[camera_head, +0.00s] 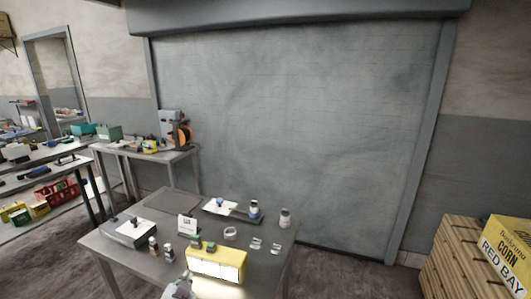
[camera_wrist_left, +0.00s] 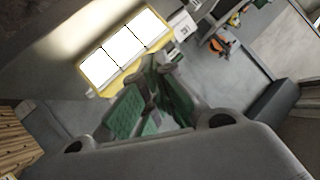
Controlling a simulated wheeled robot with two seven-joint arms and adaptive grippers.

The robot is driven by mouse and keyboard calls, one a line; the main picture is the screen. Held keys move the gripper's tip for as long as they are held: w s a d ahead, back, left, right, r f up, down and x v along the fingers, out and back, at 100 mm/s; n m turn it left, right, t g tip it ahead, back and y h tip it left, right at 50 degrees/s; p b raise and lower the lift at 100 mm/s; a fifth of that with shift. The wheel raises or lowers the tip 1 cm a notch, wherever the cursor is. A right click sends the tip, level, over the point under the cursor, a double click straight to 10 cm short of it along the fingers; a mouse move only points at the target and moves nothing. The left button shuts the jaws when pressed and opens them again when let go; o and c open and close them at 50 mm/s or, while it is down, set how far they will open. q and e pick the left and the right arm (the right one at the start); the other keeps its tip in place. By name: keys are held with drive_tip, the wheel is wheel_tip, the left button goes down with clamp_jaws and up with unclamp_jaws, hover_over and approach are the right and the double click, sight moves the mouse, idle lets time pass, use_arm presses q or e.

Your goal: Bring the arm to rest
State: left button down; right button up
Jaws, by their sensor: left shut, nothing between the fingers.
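My left gripper (camera_head: 178,289) shows only as a small grey part at the bottom edge of the head view, by the near edge of the work table (camera_head: 110,262). In the left wrist view my left gripper (camera_wrist_left: 157,85) shows its green-padded fingers, shut with nothing between them. A yellow box with a pale front (camera_head: 215,264) stands close to its right in the head view. The yellow box also shows in the left wrist view (camera_wrist_left: 88,68), beyond the fingertips and apart from them. My right gripper is not in view.
The table carries a dark case (camera_head: 128,236), small bottles (camera_head: 154,246), a white sign (camera_head: 187,224), a tray (camera_head: 222,217) and several clear rings and jars. A side table (camera_head: 170,155) stands behind left. A crate and corn box (camera_head: 508,250) stand at right.

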use_arm(q)
drive_tip(key=s+d+f+n+g+h, duration=0.15)
drive_tip(key=s+f+g, duration=0.35)
drive_tip(key=s, duration=0.6)
drive_tip(key=s+f+n+g+h, duration=0.15)
drive_tip(key=s+f+g, duration=0.3)
drive_tip(key=s, duration=0.55)
wheel_tip(320, 180, down, 33)
drive_tip(key=s+m+g, duration=0.1)
drive_tip(key=s, duration=0.2)
drive_tip(key=s+a+f, duration=0.2)
drive_tip(key=s+f, duration=0.8)
drive_tip(key=s, duration=0.1)
drive_tip(key=s+a+f+g, duration=0.1)
drive_tip(key=s+f, duration=0.9)
drive_tip(key=s, duration=0.1)
drive_tip(key=shift+a+f, duration=0.4)
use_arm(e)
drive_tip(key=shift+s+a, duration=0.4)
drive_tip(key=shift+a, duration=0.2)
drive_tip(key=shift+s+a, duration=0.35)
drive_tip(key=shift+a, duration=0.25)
use_arm(q)
drive_tip(key=shift+s, duration=0.1)
